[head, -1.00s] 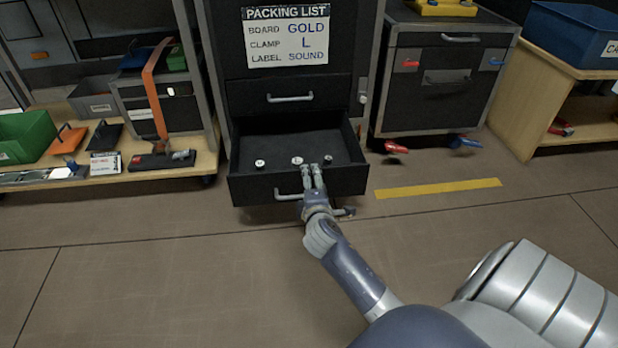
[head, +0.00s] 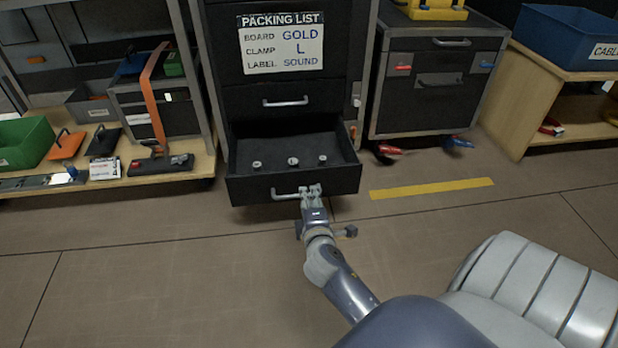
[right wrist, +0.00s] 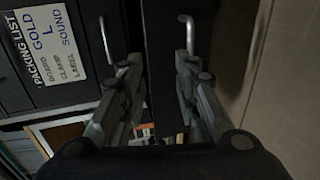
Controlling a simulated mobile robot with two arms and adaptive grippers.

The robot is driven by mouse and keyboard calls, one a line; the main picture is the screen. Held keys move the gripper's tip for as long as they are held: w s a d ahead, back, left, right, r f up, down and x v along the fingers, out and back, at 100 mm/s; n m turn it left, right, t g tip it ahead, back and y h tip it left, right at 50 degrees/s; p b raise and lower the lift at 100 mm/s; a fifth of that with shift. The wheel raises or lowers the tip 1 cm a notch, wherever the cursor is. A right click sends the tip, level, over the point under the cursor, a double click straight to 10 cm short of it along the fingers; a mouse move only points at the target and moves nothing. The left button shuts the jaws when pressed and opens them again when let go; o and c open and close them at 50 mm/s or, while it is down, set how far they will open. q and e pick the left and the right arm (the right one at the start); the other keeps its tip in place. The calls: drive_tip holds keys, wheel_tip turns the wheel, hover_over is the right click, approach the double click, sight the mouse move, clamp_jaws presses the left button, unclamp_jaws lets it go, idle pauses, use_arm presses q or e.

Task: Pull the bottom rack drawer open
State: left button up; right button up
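The bottom rack drawer (head: 245,189) stands open in the head view, pulled forward from the black rack. Its pale bar handle (head: 283,195) is on the front face. In the right wrist view this handle (right wrist: 187,34) shows beside the right-hand finger. My right gripper (head: 311,190) is at the right end of the handle in the head view. In the right wrist view my right gripper (right wrist: 158,95) has its fingers apart, with the dark drawer front beyond them and nothing clearly held. Whether a finger touches the handle cannot be told. My left gripper is out of view.
Several small round pieces lie in the drawer. A shut drawer (head: 286,101) sits above it, below the packing list sign (head: 281,44). A low shelf (head: 128,186) is at left and a black cabinet (head: 432,100) at right. Floor in front is clear, with a yellow strip (head: 432,188).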

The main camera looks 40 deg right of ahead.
drive_tip(key=shift+p+v, duration=0.5)
drive_tip(key=shift+v, duration=1.6)
drive_tip(key=shift+f, duration=0.2)
drive_tip(key=shift+r, duration=0.1)
